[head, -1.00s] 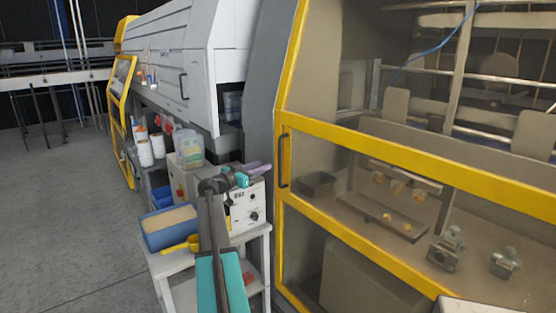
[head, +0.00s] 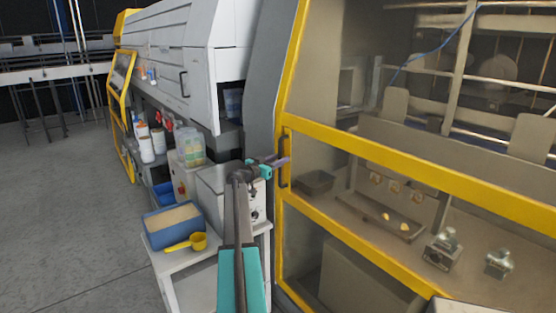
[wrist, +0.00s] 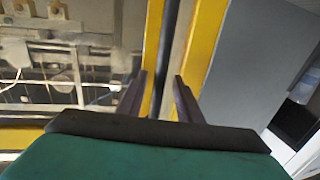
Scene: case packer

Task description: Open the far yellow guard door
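A large yellow-framed guard door (head: 400,165) with clear panels fills the right of the head view and looks closed. Its dark upright handle (head: 283,150) is on the left frame post. In the wrist view the handle (wrist: 169,50) runs upright between my fingers, in front of the yellow frame (wrist: 203,45). My gripper (head: 280,161) is at handle height, with its fingers (wrist: 160,90) apart on either side of the bar. I cannot tell whether either touches it. Another yellow-framed door (head: 122,105) stands farther away at the left.
A white cart (head: 190,280) below my arm holds a blue bin (head: 172,228), a yellow scoop (head: 190,242) and a grey control box (head: 215,190). White tubs (head: 146,149) stand behind. The grey floor (head: 60,200) at left is clear. Fixtures (head: 440,250) sit behind the door panel.

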